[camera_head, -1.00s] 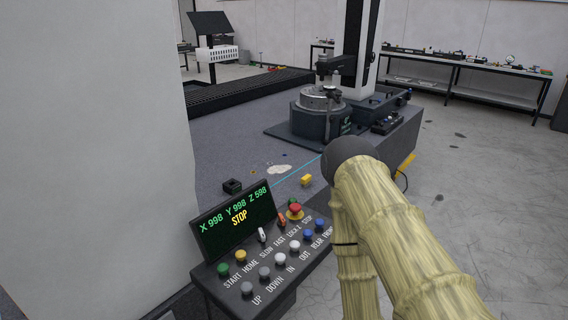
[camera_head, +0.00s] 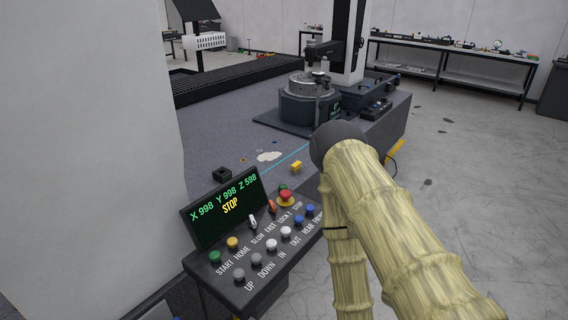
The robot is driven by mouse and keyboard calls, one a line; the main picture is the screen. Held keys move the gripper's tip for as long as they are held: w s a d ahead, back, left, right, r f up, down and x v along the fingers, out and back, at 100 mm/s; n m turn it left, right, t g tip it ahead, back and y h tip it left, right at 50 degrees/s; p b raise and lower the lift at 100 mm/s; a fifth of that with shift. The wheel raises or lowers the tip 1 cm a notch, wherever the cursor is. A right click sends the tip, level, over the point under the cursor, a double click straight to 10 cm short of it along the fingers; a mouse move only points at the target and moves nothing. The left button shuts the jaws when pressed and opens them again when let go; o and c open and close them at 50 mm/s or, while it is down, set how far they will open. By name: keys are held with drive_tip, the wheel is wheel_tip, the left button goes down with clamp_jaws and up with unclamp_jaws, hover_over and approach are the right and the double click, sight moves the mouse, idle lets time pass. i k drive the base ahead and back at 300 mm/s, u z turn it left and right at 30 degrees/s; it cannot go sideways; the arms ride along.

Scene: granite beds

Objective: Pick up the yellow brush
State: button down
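A small yellow block-like thing (camera_head: 296,166) lies on the grey granite bed (camera_head: 215,138), just beyond the control panel. It is too small to tell whether it is the yellow brush, and nothing else in view reads clearly as a brush. My arm, in a pale yellow wood-like cover, rises from the lower right to a dark rounded joint that stands to the right of the yellow thing in the picture. My gripper does not show, and the arm may hide it.
A control panel (camera_head: 265,245) with a screen and several buttons stands close in front. A small black box (camera_head: 222,175) and a round dark machine (camera_head: 310,100) are on the bed. A white wall fills the left. Benches (camera_head: 450,65) stand far back, with open floor at right.

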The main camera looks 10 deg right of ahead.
sight(296, 168)
drive_tip(key=z, duration=0.65)
drive_tip(key=k, duration=0.8)
drive_tip(key=z, duration=0.7)
drive_tip(key=k, duration=0.4)
drive_tip(key=z, duration=0.8)
drive_tip(key=i, duration=1.6)
drive_tip(key=u, duration=0.3)
drive_tip(key=i, duration=1.6)
drive_tip(key=u, duration=1.1)
drive_tip(key=i, duration=0.95)
drive_tip(key=u, duration=1.1)
